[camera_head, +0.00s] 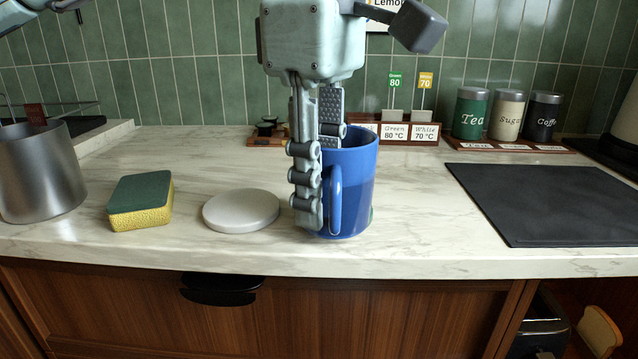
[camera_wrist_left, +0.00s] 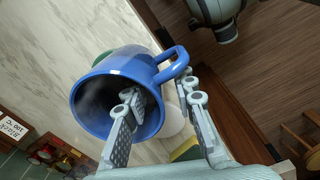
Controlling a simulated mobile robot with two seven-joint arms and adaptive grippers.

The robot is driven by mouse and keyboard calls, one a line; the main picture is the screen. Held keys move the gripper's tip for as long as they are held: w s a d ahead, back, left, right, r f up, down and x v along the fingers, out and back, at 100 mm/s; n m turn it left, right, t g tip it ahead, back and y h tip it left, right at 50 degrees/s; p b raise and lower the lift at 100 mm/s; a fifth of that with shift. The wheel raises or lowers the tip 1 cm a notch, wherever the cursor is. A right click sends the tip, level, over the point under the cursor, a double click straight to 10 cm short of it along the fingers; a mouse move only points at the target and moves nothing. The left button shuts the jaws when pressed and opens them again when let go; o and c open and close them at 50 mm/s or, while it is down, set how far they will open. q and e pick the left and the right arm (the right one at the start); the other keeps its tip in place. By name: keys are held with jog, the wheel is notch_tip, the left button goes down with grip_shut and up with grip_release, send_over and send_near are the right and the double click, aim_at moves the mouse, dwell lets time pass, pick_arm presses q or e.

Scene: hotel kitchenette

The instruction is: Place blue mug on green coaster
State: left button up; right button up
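The blue mug (camera_head: 358,190) stands upright at the middle of the counter, its handle towards the front left. My left gripper (camera_head: 318,175) points down over its left wall, one finger inside the mug and one outside near the handle. In the left wrist view the mug (camera_wrist_left: 90,105) shows gaps between its wall and the open fingers (camera_wrist_left: 160,90). A green sliver, likely the green coaster (camera_head: 372,214), shows low at the mug's right edge and also in the left wrist view (camera_wrist_left: 102,58). The mug hides most of it; I cannot tell whether the mug rests on it.
A pale round disc (camera_head: 241,211) lies just left of the mug, then a sponge (camera_head: 141,200) and a metal pot (camera_head: 38,175). Canisters (camera_head: 507,115) and a labelled rack (camera_head: 398,131) stand at the back. Marble counter is clear right of the mug.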

pick_arm(q)
notch_tip(320, 180, up, 5)
jog(key=shift+f+p, duration=0.1)
jog(key=shift+p, duration=0.25)
notch_tip(320, 180, up, 6)
jog(key=shift+r+p, duration=0.25)
jog(key=shift+p, duration=0.3)
jog(key=shift+r, duration=0.5)
pick_arm(e)
jog(key=shift+g, duration=0.7)
jog(key=f, duration=0.1)
jog(key=d+f, duration=0.1)
jog(key=s+f, duration=0.1)
jog(key=f, duration=0.1)
jog(key=shift+d, duration=0.25)
jog(key=shift+s, duration=0.1)
